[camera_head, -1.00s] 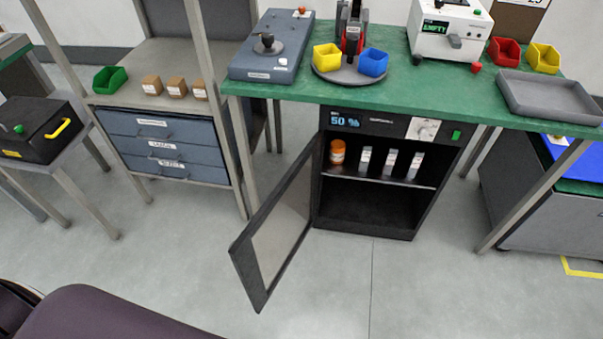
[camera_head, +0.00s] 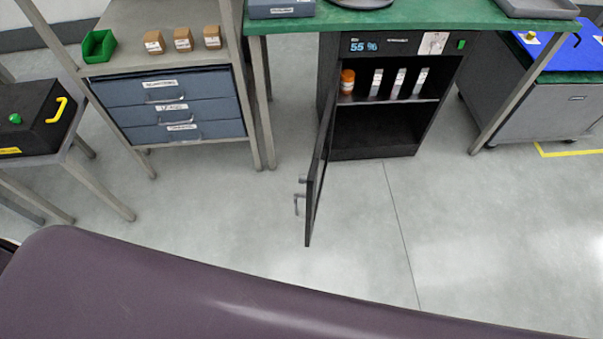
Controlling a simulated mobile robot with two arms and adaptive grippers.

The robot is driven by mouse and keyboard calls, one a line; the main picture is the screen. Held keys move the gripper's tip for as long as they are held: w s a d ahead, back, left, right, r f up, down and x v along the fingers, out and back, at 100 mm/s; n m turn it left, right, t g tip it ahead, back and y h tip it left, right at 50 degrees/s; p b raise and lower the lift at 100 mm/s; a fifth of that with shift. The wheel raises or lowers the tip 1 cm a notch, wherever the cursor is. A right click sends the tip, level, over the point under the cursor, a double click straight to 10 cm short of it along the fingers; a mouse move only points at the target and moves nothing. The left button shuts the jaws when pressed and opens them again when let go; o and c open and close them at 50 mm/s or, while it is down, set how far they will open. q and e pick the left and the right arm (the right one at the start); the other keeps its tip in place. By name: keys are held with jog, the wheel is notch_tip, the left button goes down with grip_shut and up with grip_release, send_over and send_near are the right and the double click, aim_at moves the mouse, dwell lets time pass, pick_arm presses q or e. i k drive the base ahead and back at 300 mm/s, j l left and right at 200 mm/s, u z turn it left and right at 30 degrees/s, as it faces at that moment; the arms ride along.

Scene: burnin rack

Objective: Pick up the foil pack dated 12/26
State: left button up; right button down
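Three slim silver foil packs stand upright in a row on the shelf of a black dry cabinet (camera_head: 372,147): a left pack (camera_head: 376,82), a middle pack (camera_head: 398,83) and a right pack (camera_head: 420,82). Each has a pale label, but the dates are too small to read, so I cannot tell which is 12/26. The cabinet door (camera_head: 320,180) stands open and shows almost edge-on, with its handle on the left side. Neither of my grippers is in view.
An orange bottle (camera_head: 347,81) stands left of the packs. The cabinet display (camera_head: 364,46) reads 55 %. A drawer unit (camera_head: 170,108) is at left, a grey cabinet (camera_head: 545,112) at right. Open floor (camera_head: 400,230) lies in front, beside the protruding door.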

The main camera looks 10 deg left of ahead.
aim_at(374, 69)
jog(key=k+j+z, duration=0.1)
jog(key=j, duration=0.25)
jog(key=k+j+z, duration=0.15)
jog(key=j, duration=0.25)
jog(key=k+j+z, duration=0.1)
jog(key=k+j, duration=0.15)
jog(key=k+j+z, duration=0.1)
jog(key=j, duration=0.3)
jog(key=i+j+z, duration=0.45)
jog(key=i+j, duration=0.55)
jog(key=i+l+u, duration=0.15)
jog(key=l+u, duration=0.15)
jog(key=l, duration=0.55)
jog(key=i+l+u, duration=0.1)
jog(key=l+u, duration=0.2)
jog(key=l, duration=0.6)
